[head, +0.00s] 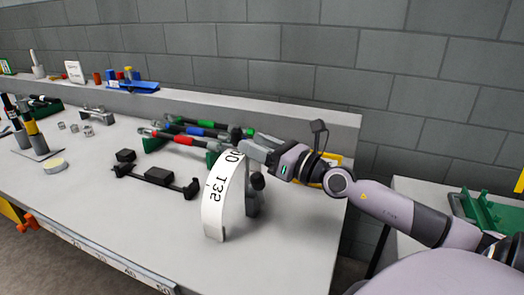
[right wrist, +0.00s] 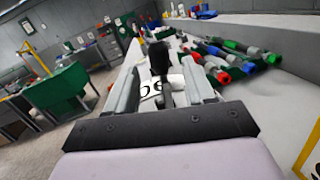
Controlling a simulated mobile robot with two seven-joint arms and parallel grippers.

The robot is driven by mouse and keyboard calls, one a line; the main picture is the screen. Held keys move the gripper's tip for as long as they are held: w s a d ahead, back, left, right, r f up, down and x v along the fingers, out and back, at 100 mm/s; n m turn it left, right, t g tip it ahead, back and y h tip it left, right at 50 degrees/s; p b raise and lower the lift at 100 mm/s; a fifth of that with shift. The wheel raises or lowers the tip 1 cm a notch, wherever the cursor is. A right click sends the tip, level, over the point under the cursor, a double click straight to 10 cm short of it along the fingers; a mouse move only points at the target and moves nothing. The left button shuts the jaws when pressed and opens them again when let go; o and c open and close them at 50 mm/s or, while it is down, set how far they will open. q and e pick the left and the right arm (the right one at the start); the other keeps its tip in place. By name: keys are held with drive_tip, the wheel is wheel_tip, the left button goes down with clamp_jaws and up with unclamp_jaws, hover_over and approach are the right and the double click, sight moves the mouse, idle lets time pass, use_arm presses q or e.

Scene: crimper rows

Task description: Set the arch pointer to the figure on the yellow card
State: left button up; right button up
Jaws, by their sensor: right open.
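My right gripper (head: 250,150) is open just above and behind the arch. In the right wrist view the black knob (right wrist: 160,58) shows between and beyond the open fingers, with part of the white scale below it; I cannot tell whether the fingers touch it. A yellow-edged thing (head: 335,158), perhaps the card, is mostly hidden behind my right wrist; no figure is readable. My left gripper is not in view.
Red-, blue- and green-handled tools (head: 190,131) lie in a row behind the arch. A black bar fixture (head: 158,176) lies to its left. A raised ledge (head: 300,112) runs along the back. The bench's front right is clear.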

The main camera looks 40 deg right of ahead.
drive_tip(key=shift+s+d, duration=0.1)
drive_tip(key=shift+s, duration=0.45)
